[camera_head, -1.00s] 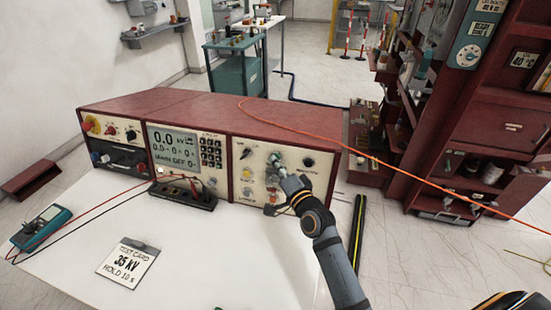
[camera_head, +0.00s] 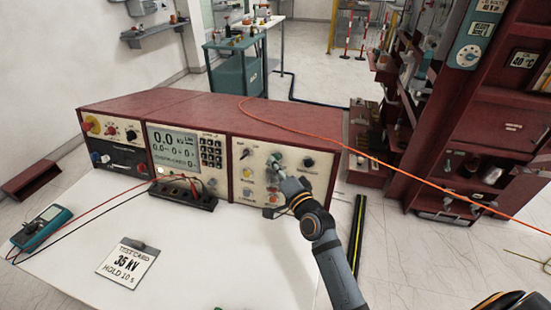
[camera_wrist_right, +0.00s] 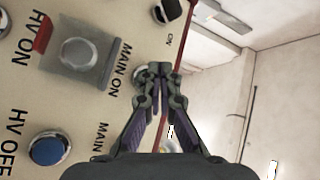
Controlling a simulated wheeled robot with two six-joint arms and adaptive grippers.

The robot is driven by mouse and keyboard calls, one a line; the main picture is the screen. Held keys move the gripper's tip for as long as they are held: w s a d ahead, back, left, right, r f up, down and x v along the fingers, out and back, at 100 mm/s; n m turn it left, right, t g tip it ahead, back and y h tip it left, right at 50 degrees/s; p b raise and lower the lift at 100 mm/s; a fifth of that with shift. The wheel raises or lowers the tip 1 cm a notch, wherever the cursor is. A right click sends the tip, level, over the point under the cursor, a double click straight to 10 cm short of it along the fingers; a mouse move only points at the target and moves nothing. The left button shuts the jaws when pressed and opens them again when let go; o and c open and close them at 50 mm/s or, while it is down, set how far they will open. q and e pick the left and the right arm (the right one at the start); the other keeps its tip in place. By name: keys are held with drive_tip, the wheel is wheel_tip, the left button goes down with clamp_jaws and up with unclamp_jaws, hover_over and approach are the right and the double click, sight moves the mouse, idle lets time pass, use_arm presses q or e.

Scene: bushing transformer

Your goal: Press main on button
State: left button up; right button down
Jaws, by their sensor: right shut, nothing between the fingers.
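The control panel (camera_head: 240,193) is the cream right-hand face of the long red console. In the right wrist view a black MAIN ON label (camera_wrist_right: 117,66) shows, turned sideways. A pale round button (camera_wrist_right: 139,76) sits beside it, partly hidden behind my fingers. My right gripper (camera_wrist_right: 158,70) is shut and empty, with its fingertips beside this button; I cannot tell whether they touch it. In the head view my right gripper (camera_head: 276,161) is at the upper middle of the panel and covers part of it. My left gripper is not in view.
In the right wrist view a clear cover (camera_wrist_right: 76,50) sits over the HV ON button, and a blue HV OFF button (camera_wrist_right: 47,149) is below it. A meter (camera_head: 43,226) and test card (camera_head: 127,263) lie on the white table (camera_head: 200,270). An orange cable (camera_head: 320,144) crosses the console.

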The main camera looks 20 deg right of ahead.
drive_tip(key=shift+s+a, duration=0.15)
drive_tip(key=shift+s, duration=0.05)
drive_tip(key=s+a, duration=0.1)
drive_tip(key=s+b, duration=0.1)
drive_tip(key=s+a+r, duration=0.1)
drive_tip(key=s, duration=0.1)
drive_tip(key=shift+a, duration=0.35)
